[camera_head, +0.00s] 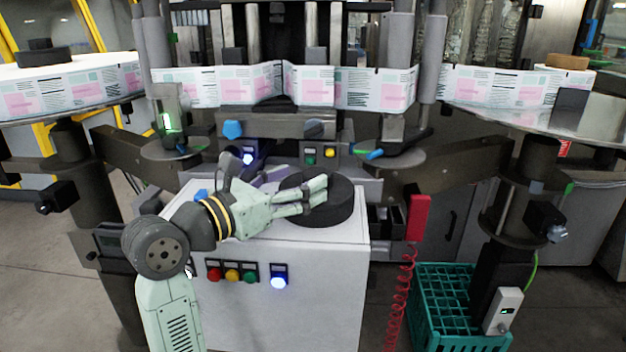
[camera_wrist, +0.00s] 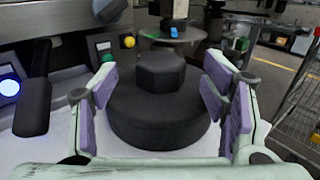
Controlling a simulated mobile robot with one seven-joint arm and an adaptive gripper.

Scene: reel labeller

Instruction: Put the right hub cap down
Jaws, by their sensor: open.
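The right hub cap (camera_head: 327,212) is a thick black disc lying flat on the white cabinet top (camera_head: 352,236). In the wrist view the hub cap (camera_wrist: 158,118) shows its raised hexagonal knob (camera_wrist: 160,75) facing up. My gripper (camera_head: 322,189) is pale green and reaches over the cap from the left. Its purple-padded fingers stand open on both sides of the knob, with clear gaps to it. In the head view my gripper hides part of the cap and its knob.
Red, yellow and green buttons (camera_head: 232,274) are on the cabinet front. A black handle (camera_wrist: 33,95) stands at left in the wrist view. The right reel table (camera_head: 520,118) bears a label reel with a brown core (camera_head: 567,62). A green crate (camera_head: 440,307) stands on the floor at right.

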